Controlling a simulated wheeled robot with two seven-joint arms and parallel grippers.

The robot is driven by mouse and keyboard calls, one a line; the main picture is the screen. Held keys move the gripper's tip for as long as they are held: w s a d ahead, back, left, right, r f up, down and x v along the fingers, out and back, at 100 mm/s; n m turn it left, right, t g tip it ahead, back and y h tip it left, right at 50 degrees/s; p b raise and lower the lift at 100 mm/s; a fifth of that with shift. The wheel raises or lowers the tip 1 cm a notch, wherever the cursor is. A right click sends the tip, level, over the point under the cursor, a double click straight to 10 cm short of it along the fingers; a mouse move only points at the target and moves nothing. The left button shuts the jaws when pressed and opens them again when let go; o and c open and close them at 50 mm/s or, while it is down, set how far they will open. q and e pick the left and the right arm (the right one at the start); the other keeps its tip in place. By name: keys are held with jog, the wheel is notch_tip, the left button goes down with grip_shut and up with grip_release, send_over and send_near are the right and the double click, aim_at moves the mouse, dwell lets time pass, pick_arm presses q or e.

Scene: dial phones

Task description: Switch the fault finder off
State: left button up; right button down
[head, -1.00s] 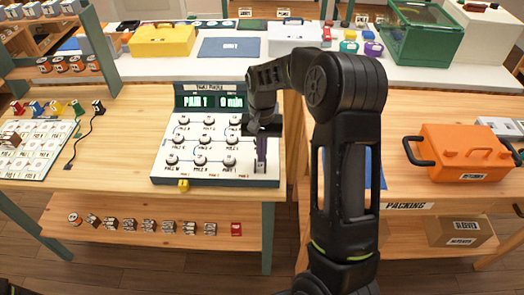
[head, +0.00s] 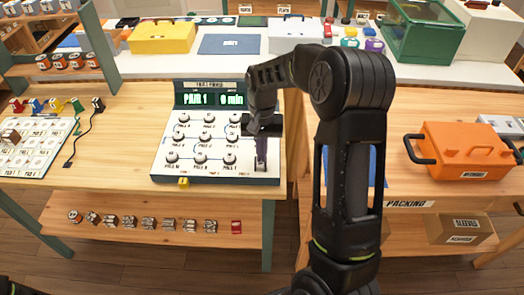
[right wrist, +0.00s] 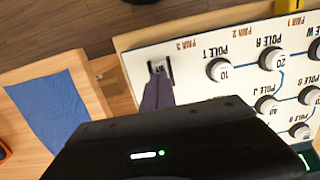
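My left gripper is not clearly in view.
A pole chart (head: 30,150) and a black cord lie to the left on the bench (head: 110,120). Small parts line the shelf below. Yellow and white cases stand behind.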

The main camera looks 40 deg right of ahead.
jog(key=shift+s+a+p, duration=0.25)
jog(key=shift+s+p, duration=0.1)
jog(key=r+p, duration=0.2)
jog(key=r, duration=0.1)
jog(key=w+r+p, duration=0.1)
jog(key=shift+d+r, duration=0.35)
jog(key=shift+w+d+r+b, duration=0.1)
jog(key=shift+w+r+b, duration=0.1)
jog(key=shift+r+b, duration=0.45)
notch_tip(320, 180, up, 8)
jog(key=b, duration=0.1)
jog(key=shift+w+d, duration=0.25)
jog(key=shift+f, duration=0.1)
